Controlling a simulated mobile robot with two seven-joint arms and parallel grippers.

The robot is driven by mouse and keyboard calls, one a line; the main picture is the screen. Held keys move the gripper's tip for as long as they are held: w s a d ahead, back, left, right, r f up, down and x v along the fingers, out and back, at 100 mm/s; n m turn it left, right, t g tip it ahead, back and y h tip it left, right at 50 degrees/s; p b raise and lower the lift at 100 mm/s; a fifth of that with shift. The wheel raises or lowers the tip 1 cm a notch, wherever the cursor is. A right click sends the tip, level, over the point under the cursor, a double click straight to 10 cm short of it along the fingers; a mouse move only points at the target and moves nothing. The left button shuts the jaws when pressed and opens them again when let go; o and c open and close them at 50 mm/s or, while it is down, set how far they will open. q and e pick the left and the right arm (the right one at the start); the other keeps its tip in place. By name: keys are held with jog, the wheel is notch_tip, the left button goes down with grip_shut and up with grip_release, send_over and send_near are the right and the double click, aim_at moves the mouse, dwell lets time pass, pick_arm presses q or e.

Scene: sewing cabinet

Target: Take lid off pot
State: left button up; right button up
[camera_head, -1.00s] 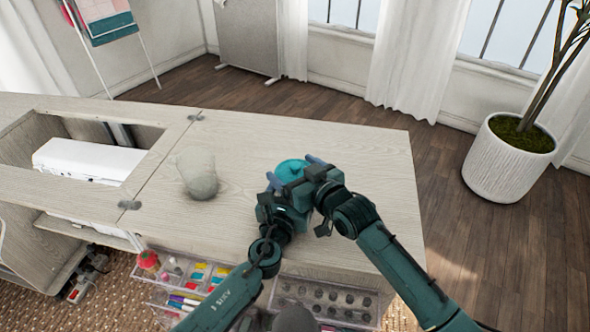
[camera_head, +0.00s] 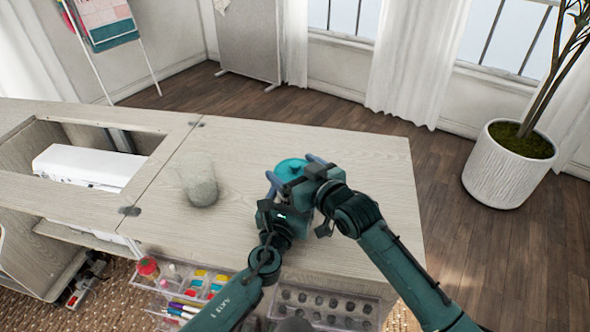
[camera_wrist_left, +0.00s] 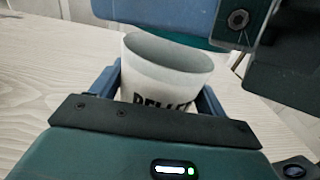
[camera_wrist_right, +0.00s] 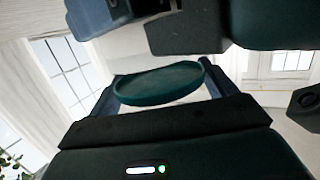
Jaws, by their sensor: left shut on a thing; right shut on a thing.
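A white pot with dark lettering (camera_wrist_left: 165,88) stands between the blue fingers of my left gripper (camera_wrist_left: 160,95), which is shut on it. Its rim is open and uncovered in the left wrist view. A round teal lid (camera_wrist_right: 160,84) is between the fingers of my right gripper (camera_wrist_right: 165,78), which is shut on it. The lid also shows from above in the head view (camera_head: 291,169). There, the right gripper sits over the left one, and the pot is hidden below them.
The wooden tabletop (camera_head: 250,160) is clear around my grippers. A white machine (camera_head: 87,166) sits in the cabinet's recess. Clear organizers of supplies (camera_head: 328,308) are at the front. A potted plant (camera_head: 510,165) stands beyond the right edge.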

aim_at(295, 163)
jog(key=shift+r, duration=2)
pick_arm(q)
jog(key=o, duration=1.5)
jog(key=shift+c, duration=0.2)
